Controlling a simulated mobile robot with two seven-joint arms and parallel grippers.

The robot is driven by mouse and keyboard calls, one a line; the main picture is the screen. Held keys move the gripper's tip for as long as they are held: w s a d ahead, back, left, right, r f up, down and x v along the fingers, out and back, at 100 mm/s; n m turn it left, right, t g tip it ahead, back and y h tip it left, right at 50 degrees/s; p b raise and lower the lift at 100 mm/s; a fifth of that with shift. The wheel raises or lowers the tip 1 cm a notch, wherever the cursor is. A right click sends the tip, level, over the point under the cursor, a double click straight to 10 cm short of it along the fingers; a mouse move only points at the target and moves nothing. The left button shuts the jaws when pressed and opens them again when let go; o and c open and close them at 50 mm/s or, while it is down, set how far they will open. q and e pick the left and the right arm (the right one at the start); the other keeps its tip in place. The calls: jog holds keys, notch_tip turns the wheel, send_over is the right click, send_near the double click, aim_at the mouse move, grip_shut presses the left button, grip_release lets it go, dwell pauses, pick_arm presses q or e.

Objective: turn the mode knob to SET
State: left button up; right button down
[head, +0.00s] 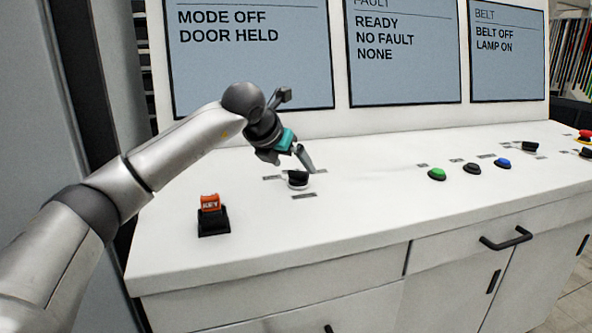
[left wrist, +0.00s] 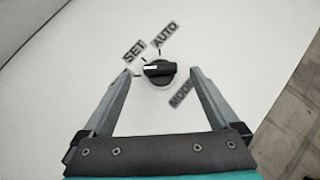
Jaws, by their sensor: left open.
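The mode knob (head: 298,179) is a black bar-shaped knob on a pale round base on the white console top. In the left wrist view the knob (left wrist: 161,69) has a white mark on its left end, pointing left, below the SET label (left wrist: 133,50). The AUTO label (left wrist: 165,33) is above it and the MODE label (left wrist: 181,93) at lower right. My left gripper (left wrist: 160,73) is open, one finger on each side of the knob, with visible gaps. In the head view my left gripper (head: 293,163) is at the knob and partly covers it.
The left screen (head: 250,70) reads MODE OFF, DOOR HELD. An orange KEY piece (head: 210,202) stands in a black holder at the console's front left. Green (head: 437,174), black (head: 472,168) and blue (head: 502,162) buttons are to the right. The console top between is clear.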

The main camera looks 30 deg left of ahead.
aim_at(298, 171)
pick_arm(q)
jog(key=x, duration=0.2)
jog(key=shift+w+f, duration=0.55)
jog(key=shift+c, duration=0.2)
jog(key=shift+c, duration=0.8)
jog(key=c, duration=1.2)
jog(key=shift+a, duration=0.1)
